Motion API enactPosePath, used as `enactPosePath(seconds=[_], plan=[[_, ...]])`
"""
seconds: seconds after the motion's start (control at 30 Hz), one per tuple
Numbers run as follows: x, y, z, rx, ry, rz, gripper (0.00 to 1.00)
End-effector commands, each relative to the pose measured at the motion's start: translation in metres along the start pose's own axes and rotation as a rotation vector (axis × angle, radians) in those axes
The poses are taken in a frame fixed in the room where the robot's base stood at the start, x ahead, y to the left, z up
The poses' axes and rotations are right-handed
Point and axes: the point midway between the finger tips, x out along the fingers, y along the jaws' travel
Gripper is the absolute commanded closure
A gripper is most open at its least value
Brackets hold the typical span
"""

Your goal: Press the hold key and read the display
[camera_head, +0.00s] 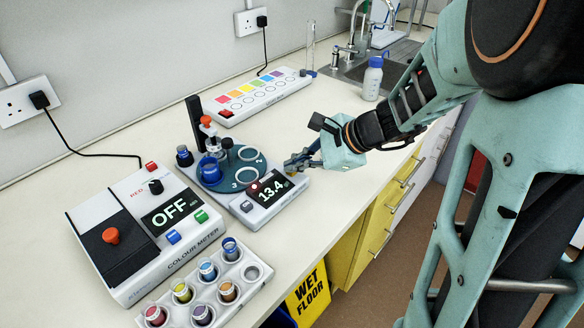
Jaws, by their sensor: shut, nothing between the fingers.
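A small white unit with a black display (270,188) reading 13.4 sits at the front of a blue-green round platform (240,173). A red knob or lamp (254,188) is beside the digits, and a grey-blue key (246,206) is at the unit's left end. The key labels are too small to read, so I cannot tell which is the hold key. My gripper (291,164) is shut and empty, at the unit's right end, just behind and above the display. I cannot tell whether the fingertips touch the unit.
A colour meter (150,262) at left shows OFF, with a rack (181,298) of coloured vials in front. A strip with coloured squares (255,96) lies by the wall. A blue-capped bottle (372,80) stands near the sink. Bare worktop (325,100) lies behind my gripper.

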Motion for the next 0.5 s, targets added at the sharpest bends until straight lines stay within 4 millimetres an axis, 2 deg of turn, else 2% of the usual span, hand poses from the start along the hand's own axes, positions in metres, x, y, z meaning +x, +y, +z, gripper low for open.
enactPosePath(seconds=[0.17, 0.5], plan=[[-0.0072, -0.0054, 0.0052, 0.0, 0.0, -0.001, 1.0], [-0.0079, -0.0059, 0.0057, 0.0, 0.0, 0.0, 1.0]])
